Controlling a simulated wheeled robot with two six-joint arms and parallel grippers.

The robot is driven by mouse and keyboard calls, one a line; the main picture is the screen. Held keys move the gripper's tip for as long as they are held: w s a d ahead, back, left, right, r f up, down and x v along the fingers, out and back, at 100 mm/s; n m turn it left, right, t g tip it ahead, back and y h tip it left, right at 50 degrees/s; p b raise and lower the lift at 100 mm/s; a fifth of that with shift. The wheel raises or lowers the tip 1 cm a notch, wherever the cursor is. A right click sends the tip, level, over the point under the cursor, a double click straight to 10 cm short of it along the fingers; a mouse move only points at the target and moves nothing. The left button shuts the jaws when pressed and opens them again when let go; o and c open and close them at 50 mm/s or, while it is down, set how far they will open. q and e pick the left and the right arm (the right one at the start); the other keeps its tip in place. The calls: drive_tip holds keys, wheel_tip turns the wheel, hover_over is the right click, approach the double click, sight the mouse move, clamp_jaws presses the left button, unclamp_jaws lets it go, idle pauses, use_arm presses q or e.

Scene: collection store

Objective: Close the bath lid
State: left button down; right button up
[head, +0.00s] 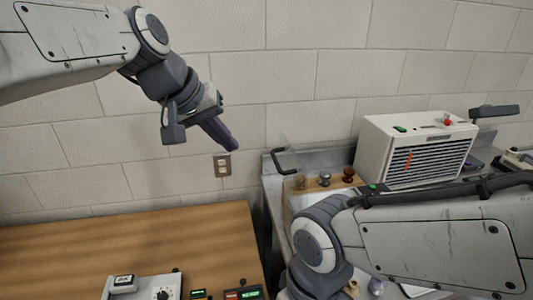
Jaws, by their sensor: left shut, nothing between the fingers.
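A clear upright panel with a black handle (284,161) stands at the left end of the metal counter against the wall; it looks like the bath lid, raised. The bath below it is mostly hidden by my right arm, so I cannot make out its opening. My left gripper (222,138) is shut and empty, held in the air in front of the wall, up and to the left of the handle and apart from it. My right arm crosses the lower right of the head view; its gripper does not show.
A white vented box (414,152) with a red knob stands on the metal counter (270,195). Small knobbed items (325,179) sit beside the panel. A wooden table (130,240) at left holds a white dial device (150,288) and small displays (243,293). A wall socket (222,165) is behind.

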use_arm(q)
drive_tip(key=w+d+f+p, duration=0.4)
drive_tip(key=w+d+f, duration=0.1)
drive_tip(key=d+f, duration=0.2)
drive_tip(key=shift+w+f, duration=0.3)
drive_tip(key=shift+w, duration=0.05)
drive_tip(key=shift+d, duration=0.1)
